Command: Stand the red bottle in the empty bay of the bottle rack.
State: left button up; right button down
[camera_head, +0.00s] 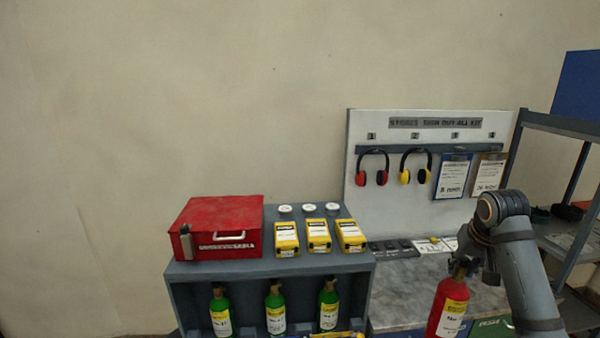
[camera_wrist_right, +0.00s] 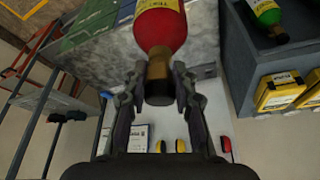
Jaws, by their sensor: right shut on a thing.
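The red bottle (camera_head: 449,306) has a yellow label and hangs upright below my right gripper (camera_head: 466,262) at the right of the head view. In the right wrist view the fingers of my right gripper (camera_wrist_right: 159,84) are closed on the neck of the red bottle (camera_wrist_right: 161,27). The bottle rack (camera_head: 188,291) is the grey unit left of centre, with several green bottles standing in its lower front, one of them a green bottle (camera_head: 275,312). I cannot make out the empty bay; the rack's lower part is cut off by the frame. My left gripper is not in view.
On the rack's top are a red box (camera_head: 218,228), several yellow devices, one a yellow device (camera_head: 318,236), and white round items. A grey worktop (camera_head: 405,290) lies between rack and bottle. Behind it stands a white board (camera_head: 400,215) with earmuffs. A shelf unit (camera_head: 560,125) is at right.

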aim_at(455, 291)
notch_tip(455, 291, down, 9)
jog(key=b, duration=0.8)
jog(key=shift+a+f, duration=0.1)
jog(key=shift+a, duration=0.15)
jog(key=s+a+f+n, duration=0.1)
jog(key=s+a+f, duration=0.2)
jog(key=a+f, duration=0.4)
jog(key=s+a+f+n+y, duration=0.1)
jog(key=s+a+f, duration=0.3)
jog(key=a+f, duration=0.4)
jog(key=a+n, duration=0.1)
jog(key=a, duration=0.4)
jog(key=shift+n, duration=0.3)
jog(key=shift+s+d, duration=0.1)
